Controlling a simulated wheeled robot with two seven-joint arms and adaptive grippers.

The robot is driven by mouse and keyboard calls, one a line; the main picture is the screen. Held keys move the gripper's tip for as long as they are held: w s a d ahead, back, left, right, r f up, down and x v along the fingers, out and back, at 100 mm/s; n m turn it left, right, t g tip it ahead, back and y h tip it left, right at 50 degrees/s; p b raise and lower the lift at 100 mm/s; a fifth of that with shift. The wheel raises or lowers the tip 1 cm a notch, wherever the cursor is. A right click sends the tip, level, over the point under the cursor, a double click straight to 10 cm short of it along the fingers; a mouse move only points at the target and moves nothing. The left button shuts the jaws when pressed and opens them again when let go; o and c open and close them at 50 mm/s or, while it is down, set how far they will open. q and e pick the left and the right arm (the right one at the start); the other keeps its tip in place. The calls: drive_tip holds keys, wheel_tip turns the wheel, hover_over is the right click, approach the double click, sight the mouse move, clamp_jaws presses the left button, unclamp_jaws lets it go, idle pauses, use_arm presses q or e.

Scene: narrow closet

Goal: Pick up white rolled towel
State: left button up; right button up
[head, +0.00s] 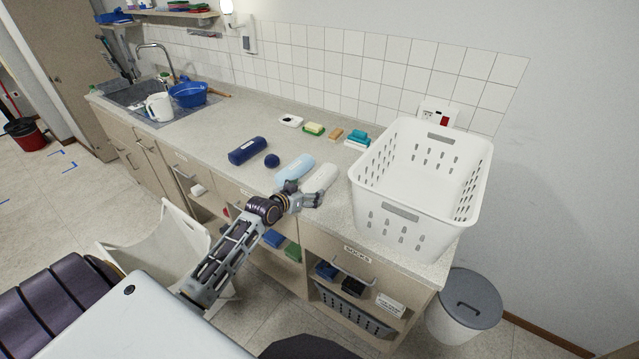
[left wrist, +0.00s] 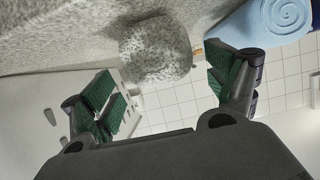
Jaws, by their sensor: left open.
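The white rolled towel (head: 323,175) lies on the counter between the light blue rolled towel (head: 295,168) and the white basket. My left gripper (head: 311,197) is at its near end, and its fingers look open. In the left wrist view the white towel's speckled round end (left wrist: 156,48) shows ahead, between the two green-padded fingertips of the left gripper (left wrist: 168,92) and beyond them. Nothing is held, and I see a gap between pads and towel. The light blue towel's spiral end (left wrist: 280,25) is at the upper right there. My right gripper is not in view.
A large white basket (head: 400,212) stands just right of the white towel. A dark blue roll (head: 248,150) and a dark blue ball (head: 272,160) lie to the left.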

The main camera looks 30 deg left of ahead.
sight(319, 183)
use_arm(q)
drive_tip(key=shift+w+f, duration=0.15)
drive_tip(key=shift+w, duration=0.15)
drive_tip(key=shift+f+p+x, duration=0.2)
drive_tip(key=shift+p+x, duration=0.2)
drive_tip(key=shift+x, duration=2)
drive_tip(key=shift+a, duration=0.2)
drive_tip(key=c, duration=1)
